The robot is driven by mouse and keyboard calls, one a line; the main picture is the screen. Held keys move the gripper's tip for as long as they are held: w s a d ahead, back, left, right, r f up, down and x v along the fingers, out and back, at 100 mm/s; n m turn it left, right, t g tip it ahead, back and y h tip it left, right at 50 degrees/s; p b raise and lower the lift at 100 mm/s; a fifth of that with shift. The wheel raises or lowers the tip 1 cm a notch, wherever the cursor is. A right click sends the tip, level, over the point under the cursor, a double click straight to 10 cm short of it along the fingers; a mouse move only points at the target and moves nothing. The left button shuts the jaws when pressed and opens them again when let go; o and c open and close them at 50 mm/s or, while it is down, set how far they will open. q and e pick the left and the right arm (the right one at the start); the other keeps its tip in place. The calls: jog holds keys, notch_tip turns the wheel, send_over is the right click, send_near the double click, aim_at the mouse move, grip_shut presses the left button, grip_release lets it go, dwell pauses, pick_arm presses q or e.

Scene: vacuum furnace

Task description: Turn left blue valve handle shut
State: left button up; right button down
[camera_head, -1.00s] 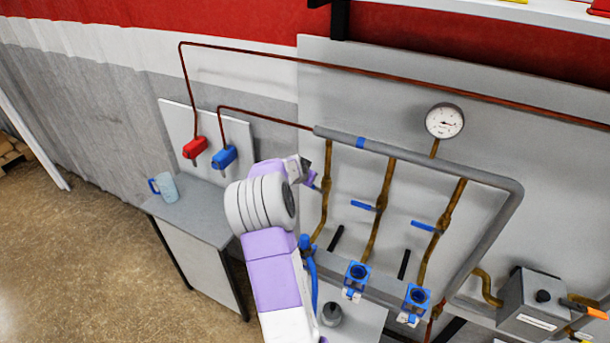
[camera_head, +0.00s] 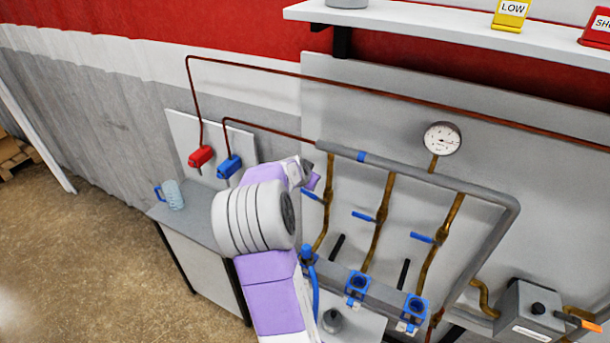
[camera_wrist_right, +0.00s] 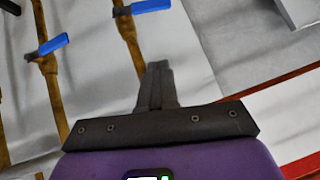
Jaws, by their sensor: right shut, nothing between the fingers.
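Three blue valve handles sit on brass pipes in the head view: left (camera_head: 314,195), middle (camera_head: 364,216) and right (camera_head: 422,238). All three stick out to the left, across their pipes. My right gripper (camera_head: 311,180) is just above the left handle, with a small apparent gap. In the right wrist view the shut, empty fingers (camera_wrist_right: 157,75) point toward the panel. The left handle (camera_wrist_right: 150,5) is cut by the top edge there, and the middle handle (camera_wrist_right: 48,45) shows at upper left. My left gripper is not in view.
A gauge (camera_head: 442,139) and grey pipe frame (camera_head: 420,172) are on the panel. Red (camera_head: 200,157) and blue (camera_head: 230,167) valves are on the left board. A mug (camera_head: 172,195) stands on the side table (camera_head: 203,222). A shelf (camera_head: 430,25) overhangs above.

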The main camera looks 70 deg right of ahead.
jog(key=shift+p+v, duration=0.4)
jog(key=shift+v, duration=1.05)
jog(key=w+a+f+n+y+b, duration=0.2)
jog(key=w+a+f+n+b, duration=0.15)
jog(key=a+f, duration=0.6)
jog(key=w+a+f+n+t+y+b, duration=0.15)
jog(key=w+a+f+n, duration=0.35)
jog(key=f, duration=0.8)
jog(key=w+a+f+n+y+b, duration=0.15)
jog(key=a+f+b, duration=0.25)
jog(key=a+f, duration=0.6)
jog(key=s+a+f+n+g+y+b, duration=0.25)
jog(key=a+f+n+y+b, duration=0.2)
jog(key=a+f, duration=1.2)
jog(key=s+a+f+n+y+b, duration=0.1)
jog(key=s+a+y, duration=0.1)
jog(key=a, duration=0.6)
jog(key=s+a+f+n+y+b, duration=0.1)
jog(key=s+a, duration=0.3)
jog(key=a, duration=0.4)
jog(key=shift+s+a+n+y+b, duration=0.25)
jog(key=shift+n+y+b, duration=0.2)
jog(key=shift+b, duration=0.25)
jog(key=shift+d, duration=0.1)
